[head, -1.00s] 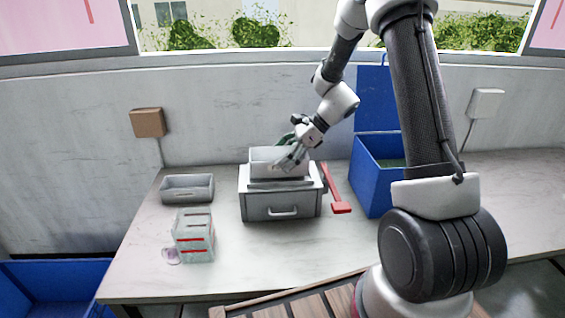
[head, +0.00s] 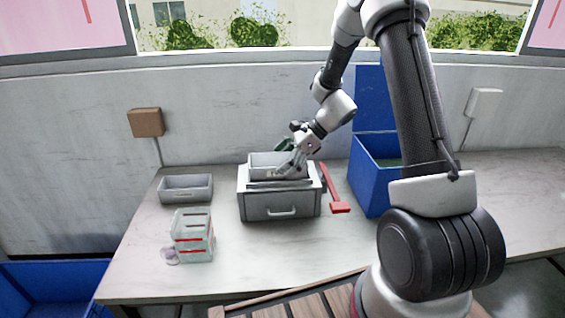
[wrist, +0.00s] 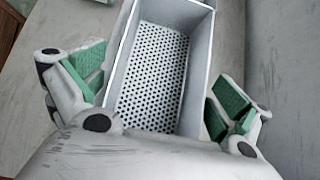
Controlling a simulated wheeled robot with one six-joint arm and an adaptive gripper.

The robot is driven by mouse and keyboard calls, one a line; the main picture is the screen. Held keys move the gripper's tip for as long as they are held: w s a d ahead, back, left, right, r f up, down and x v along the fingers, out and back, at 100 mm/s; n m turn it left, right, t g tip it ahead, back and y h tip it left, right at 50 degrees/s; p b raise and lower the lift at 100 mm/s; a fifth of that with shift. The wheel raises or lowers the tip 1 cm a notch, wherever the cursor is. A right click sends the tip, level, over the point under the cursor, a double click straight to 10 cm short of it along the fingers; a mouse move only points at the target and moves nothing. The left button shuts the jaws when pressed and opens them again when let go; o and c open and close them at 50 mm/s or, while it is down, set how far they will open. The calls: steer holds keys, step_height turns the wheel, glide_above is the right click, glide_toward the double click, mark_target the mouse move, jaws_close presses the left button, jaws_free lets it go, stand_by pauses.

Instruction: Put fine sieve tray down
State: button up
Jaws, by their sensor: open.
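The fine sieve tray (head: 262,160) is a light grey rectangular tray at the top of the grey box with a front handle (head: 281,206), near the table's middle. In the wrist view the tray (wrist: 152,82) shows a floor full of small dark holes and looks empty. My gripper (head: 290,165) is at the tray's right part. In the wrist view my gripper (wrist: 157,88) is open, with green-padded fingers on either side of the tray and gaps between pads and walls. The tray's underside is hidden.
Another grey tray (head: 187,188) lies at the left. A clear container with red stripes (head: 194,236) stands in front of it. A red tool (head: 339,207) lies right of the box, then a blue lidded bin (head: 370,180). The front middle of the table is clear.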

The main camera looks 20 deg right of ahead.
steer(key=v, duration=1.2)
steer(key=s+r+n+h, duration=0.4)
steer(key=s+r+n, duration=0.65)
steer(key=s, duration=0.45)
steer(key=s+d+r+n+t+h, duration=0.1)
steer(key=s+d+n+h, duration=0.1)
steer(key=s+n, duration=0.3)
steer(key=s+d+r+n+t+h, duration=0.1)
steer(key=s+d+r+n+h, duration=0.1)
steer(key=s+n, duration=0.3)
steer(key=s+d, duration=0.1)
steer(key=s, duration=0.3)
steer(key=shift+r+t+h, duration=0.2)
steer(key=shift+t+h, duration=0.1)
steer(key=shift+h, duration=0.1)
steer(key=shift+d, duration=0.1)
steer(key=shift+c, duration=0.4)
